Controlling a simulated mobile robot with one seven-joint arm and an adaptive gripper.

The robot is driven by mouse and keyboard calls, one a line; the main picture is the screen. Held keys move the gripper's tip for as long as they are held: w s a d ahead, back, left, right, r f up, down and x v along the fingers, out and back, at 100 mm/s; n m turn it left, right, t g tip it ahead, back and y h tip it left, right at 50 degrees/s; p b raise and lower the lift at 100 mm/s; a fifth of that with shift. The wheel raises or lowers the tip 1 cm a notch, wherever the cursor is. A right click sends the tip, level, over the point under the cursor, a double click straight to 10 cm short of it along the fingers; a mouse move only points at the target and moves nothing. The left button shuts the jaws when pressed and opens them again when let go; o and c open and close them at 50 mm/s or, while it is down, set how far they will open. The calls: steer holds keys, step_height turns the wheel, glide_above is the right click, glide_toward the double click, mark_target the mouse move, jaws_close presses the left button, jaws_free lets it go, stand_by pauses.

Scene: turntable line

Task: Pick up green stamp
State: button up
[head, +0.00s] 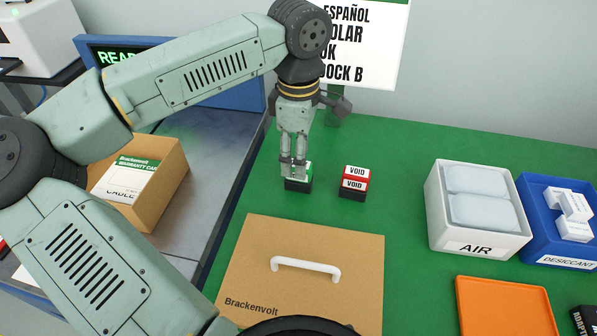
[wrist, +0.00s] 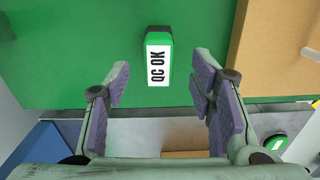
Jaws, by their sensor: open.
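The green stamp (head: 303,176) stands on a dark base on the green mat, left of the red stamp, and is partly hidden by my fingers in the head view. In the wrist view the green stamp (wrist: 158,45) shows its white "QC OK" label, upper middle. My gripper (head: 293,170) points down, with its fingertips at or just over the stamp. In the wrist view my gripper (wrist: 160,88) is open and empty, its fingers wide apart, with the stamp ahead of the gap between them. Contact cannot be told.
A red "VOID" stamp (head: 354,180) stands close on the right. A cardboard panel (head: 300,235) with a white handle lies in front. The white AIR bin (head: 432,205), blue DESICCANT bin (head: 532,228) and orange tray (head: 505,300) are on the right. An open carton (head: 165,180) stands left.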

steer(key=shift+f+p, duration=0.8)
steer(key=shift+f, duration=2)
steer(key=shift+c, duration=0.2)
jaws_close()
